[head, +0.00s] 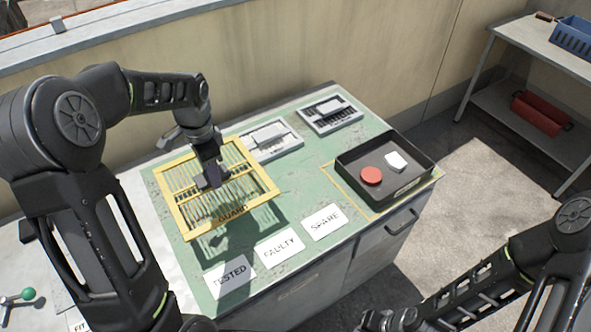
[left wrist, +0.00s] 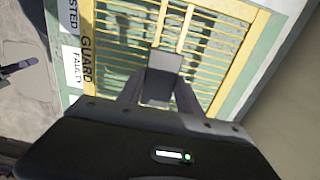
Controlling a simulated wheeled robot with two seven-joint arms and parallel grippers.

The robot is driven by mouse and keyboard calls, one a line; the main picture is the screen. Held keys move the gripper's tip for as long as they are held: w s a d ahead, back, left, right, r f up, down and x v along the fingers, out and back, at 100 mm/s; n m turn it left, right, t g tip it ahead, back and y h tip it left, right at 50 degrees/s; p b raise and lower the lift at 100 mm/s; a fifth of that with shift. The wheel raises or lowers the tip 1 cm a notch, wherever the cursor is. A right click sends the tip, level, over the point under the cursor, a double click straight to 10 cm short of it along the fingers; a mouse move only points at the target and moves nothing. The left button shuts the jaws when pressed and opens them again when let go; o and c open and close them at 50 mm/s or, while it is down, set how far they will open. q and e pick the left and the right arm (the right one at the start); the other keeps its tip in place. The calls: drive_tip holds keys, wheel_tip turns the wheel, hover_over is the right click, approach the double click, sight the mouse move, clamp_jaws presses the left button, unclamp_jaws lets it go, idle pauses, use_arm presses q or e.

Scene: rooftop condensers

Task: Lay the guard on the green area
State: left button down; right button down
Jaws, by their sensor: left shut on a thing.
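The guard (head: 224,215) is a yellow-framed grille marked GUARD.
White cards TESTED (head: 229,276), FAULTY (head: 281,247) and SPARE (head: 324,222) lie along the front edge. A dark tray (head: 432,172) with a red disc and a white piece stands at right. Two grey framed panels (head: 331,113) lie at the back. A wall rises behind.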

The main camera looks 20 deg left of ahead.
idle(0.3)
use_arm(q)
drive_tip(key=shift+f+p, duration=0.35)
drive_tip(key=shift+f, duration=2.75)
drive_tip(key=shift+f, duration=0.1)
drive_tip(key=shift+f, duration=1.8)
drive_tip(key=shift+f, duration=0.15)
drive_tip(key=c, duration=0.8)
unclamp_jaws()
